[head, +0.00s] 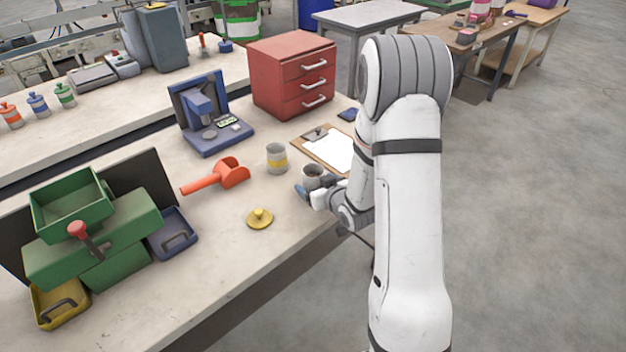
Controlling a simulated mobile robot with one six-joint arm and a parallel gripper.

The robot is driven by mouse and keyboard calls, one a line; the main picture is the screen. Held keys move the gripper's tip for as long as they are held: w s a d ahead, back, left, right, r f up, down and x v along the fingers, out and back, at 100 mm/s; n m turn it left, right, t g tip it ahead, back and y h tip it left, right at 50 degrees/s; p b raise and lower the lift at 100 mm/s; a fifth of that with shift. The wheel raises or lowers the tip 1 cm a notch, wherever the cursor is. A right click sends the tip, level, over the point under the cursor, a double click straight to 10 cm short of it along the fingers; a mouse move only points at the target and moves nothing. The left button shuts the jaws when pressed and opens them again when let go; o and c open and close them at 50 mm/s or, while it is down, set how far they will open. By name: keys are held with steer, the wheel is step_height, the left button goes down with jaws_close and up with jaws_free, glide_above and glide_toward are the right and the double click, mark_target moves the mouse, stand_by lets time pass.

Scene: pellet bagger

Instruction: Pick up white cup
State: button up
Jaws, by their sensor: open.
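A small pale cup (312,172) with a dark inside stands upright on the workbench, near its front edge and left of my arm. It looks whitish-grey, and its lower part is hidden by my gripper. My gripper (311,192) is open and low over the bench, right at the cup on its near side. I cannot tell whether the fingers touch the cup or how far they reach around it.
An orange scoop (218,176), a yellow knobbed lid (260,218) and a red drawer cabinet (275,88) are also on the bench.

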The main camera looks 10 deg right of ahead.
steer(key=shift+x, duration=1.35)
steer(key=shift+c, duration=0.4)
steer(key=c, duration=1)
steer(key=shift+c, duration=0.2)
